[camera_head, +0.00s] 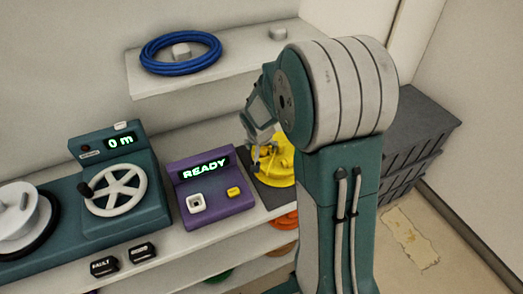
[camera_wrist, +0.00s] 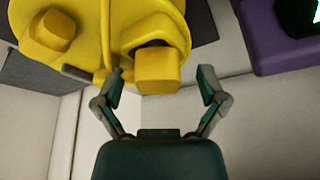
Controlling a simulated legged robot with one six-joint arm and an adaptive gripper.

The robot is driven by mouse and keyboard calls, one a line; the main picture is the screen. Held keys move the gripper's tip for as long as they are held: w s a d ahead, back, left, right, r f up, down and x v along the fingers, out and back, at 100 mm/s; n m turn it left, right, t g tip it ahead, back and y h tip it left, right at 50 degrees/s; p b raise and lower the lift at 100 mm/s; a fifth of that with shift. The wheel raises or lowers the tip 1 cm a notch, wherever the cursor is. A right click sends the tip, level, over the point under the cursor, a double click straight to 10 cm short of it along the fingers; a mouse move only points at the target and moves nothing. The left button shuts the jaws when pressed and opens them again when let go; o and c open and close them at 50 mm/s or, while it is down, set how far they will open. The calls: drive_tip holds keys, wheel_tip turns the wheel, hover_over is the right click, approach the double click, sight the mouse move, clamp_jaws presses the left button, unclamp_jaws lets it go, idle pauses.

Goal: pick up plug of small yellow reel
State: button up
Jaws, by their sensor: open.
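The small yellow reel (camera_head: 281,166) sits on a dark mat at the right end of the counter in the head view, partly hidden by my arm. In the wrist view the yellow reel (camera_wrist: 92,50) fills the upper left. A blocky yellow plug (camera_wrist: 158,72) sticks out from its near edge. My gripper (camera_wrist: 161,74) is open, with one finger on each side of the plug and a visible gap to both. My gripper also shows at the reel in the head view (camera_head: 259,160). Depth between fingertips and plug is hard to tell.
A purple READY box (camera_head: 212,187) stands left of the reel; its edge shows in the wrist view (camera_wrist: 268,40). A teal meter machine (camera_head: 120,185) is further left. A blue cable coil (camera_head: 180,52) lies on the upper shelf. Dark grey crates (camera_head: 418,125) stand at the right.

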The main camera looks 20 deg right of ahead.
drive_tip(key=shift+a, duration=0.1)
drive_tip(key=shift+c, duration=0.6)
drive_tip(key=shift+d, duration=0.25)
drive_tip(key=c, duration=1.1)
drive_tip(key=shift+r, duration=0.1)
drive_tip(key=shift+c, duration=0.2)
